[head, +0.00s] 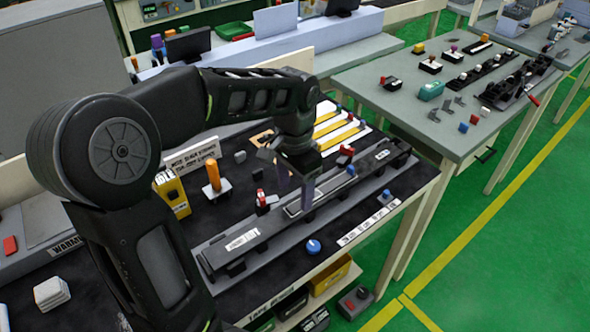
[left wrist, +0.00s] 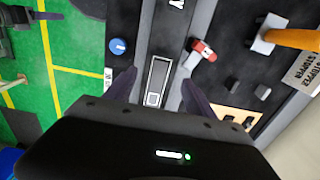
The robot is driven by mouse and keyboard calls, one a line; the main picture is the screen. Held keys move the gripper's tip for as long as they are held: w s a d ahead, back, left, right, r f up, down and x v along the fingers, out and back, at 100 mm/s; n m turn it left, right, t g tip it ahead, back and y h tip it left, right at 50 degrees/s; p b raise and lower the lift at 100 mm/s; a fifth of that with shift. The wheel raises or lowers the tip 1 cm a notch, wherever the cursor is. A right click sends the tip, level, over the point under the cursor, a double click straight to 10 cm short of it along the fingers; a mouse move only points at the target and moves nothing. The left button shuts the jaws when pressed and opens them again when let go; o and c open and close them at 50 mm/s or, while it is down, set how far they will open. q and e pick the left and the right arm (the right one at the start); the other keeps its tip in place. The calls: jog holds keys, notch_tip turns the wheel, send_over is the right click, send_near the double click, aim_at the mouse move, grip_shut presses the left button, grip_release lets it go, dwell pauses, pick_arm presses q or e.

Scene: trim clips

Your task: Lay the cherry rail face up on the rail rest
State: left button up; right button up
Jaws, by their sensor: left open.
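I cannot make out a cherry-coloured rail in either view. A long dark rail-like fixture (head: 265,232) lies on a grey base along the front of the bench, with a white label near its left end; I cannot tell whether it is the rail rest. It also shows in the left wrist view (left wrist: 168,38). My left gripper (head: 295,188) is over its middle, with open fingers and nothing held. In the left wrist view, the fingers (left wrist: 160,92) stand either side of a light-framed rectangular part (left wrist: 158,76) on the fixture. My right gripper is out of view.
An orange-handled tool (head: 213,176) and a yellow box (head: 172,194) are at the back left. A second table (head: 400,105) holds several small parts.

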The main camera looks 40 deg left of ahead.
pick_arm(q)
notch_tip(320, 180, up, 7)
jog(key=shift+f, duration=0.2)
dwell(0.8)
